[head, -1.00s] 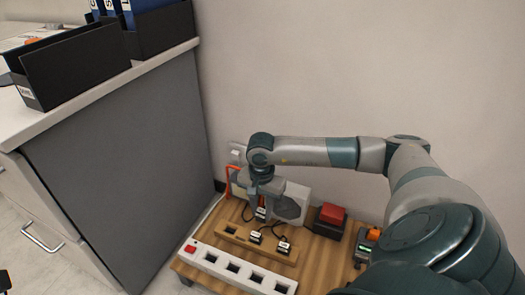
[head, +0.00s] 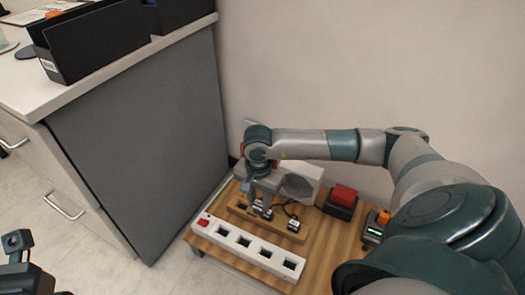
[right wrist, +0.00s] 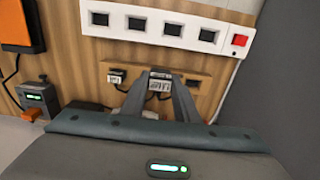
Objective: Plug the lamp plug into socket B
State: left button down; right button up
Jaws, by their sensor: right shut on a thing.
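My right gripper (head: 262,211) points down over the wooden plug holder (head: 240,209). It is shut on a small dark plug with a white label (right wrist: 160,86); the label is too small to read. A further labelled plug (head: 293,225) sits in the holder's end slot. The white power strip (head: 232,243) lies in front of the holder, with several dark square sockets that look empty; I cannot read socket letters. Part of my left arm shows at the lower left (head: 20,268); its fingers are unclear.
A pale box with a round grille (head: 300,182) stands behind the holder. A red-topped block (head: 343,196) and a small device with a green display (head: 373,233) are to the right. A grey cabinet (head: 150,140) borders the left. Black cords lie around the holder.

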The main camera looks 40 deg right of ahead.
dwell(0.3)
jog(key=s+a, duration=0.1)
jog(key=a, duration=0.6)
jog(key=shift+a+p, duration=0.25)
jog(key=shift+p, duration=0.15)
jog(key=shift+s, duration=0.1)
dwell(0.3)
jog(key=shift+f, duration=0.15)
notch_tip(320, 180, down, 6)
jog(key=b, duration=0.5)
jog(key=shift+b, duration=0.3)
dwell(0.5)
jog(key=shift+f, duration=0.15)
dwell(0.3)
